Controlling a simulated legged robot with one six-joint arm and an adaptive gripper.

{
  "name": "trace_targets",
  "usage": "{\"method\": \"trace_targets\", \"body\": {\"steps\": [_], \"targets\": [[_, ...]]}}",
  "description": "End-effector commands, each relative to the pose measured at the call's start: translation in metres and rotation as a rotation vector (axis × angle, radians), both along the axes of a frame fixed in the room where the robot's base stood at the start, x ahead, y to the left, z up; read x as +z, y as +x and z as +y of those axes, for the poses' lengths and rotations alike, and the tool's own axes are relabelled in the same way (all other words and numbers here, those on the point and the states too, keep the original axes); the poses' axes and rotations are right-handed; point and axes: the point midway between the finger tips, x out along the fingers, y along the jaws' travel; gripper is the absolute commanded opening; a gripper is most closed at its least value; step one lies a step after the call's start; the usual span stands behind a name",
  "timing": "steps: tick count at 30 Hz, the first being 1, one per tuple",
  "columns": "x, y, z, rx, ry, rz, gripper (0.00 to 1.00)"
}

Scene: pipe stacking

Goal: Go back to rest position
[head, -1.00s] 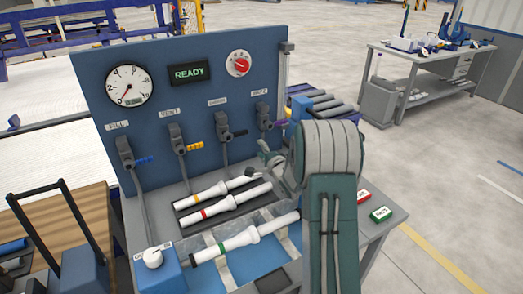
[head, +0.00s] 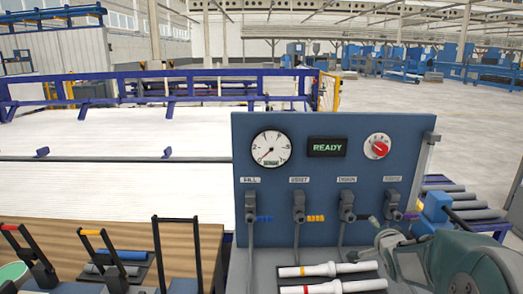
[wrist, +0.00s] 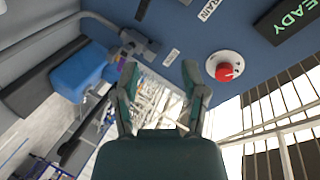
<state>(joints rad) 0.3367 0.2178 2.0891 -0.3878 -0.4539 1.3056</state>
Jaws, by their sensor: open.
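My gripper (wrist: 164,85) is open and empty in the wrist view, its two green fingers spread apart with nothing between them. In the head view my arm is at the lower right, in front of the blue panel's right corner. The blue control panel (head: 270,210) stands upright with a gauge, a READY display (head: 327,147) and a red knob (head: 377,147). The knob also shows in the wrist view (wrist: 225,71), to the right of my fingers. Two white pipes, one with an orange band (head: 335,268) and one with a red band (head: 340,287), lie on the bench below the panel.
Grey rollers (head: 465,203) lie at the right, close to my arm. Open floor (head: 470,130) extends behind them.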

Motion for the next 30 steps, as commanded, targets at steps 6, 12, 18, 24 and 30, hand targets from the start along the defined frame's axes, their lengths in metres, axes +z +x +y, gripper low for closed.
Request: {"method": "trace_targets", "body": {"steps": [6,12,18,24,30], "targets": [[0.031,-0.058,0.040,0.058,-0.221,0.199,0.56],[0.043,-0.124,0.076,0.173,-0.392,0.390,0.56],[0.043,-0.201,0.112,0.359,-0.537,0.564,0.56],[0.032,-0.280,0.145,0.605,-0.663,0.701,0.56],[0.023,-0.327,0.162,0.781,-0.732,0.764,0.56]]}}
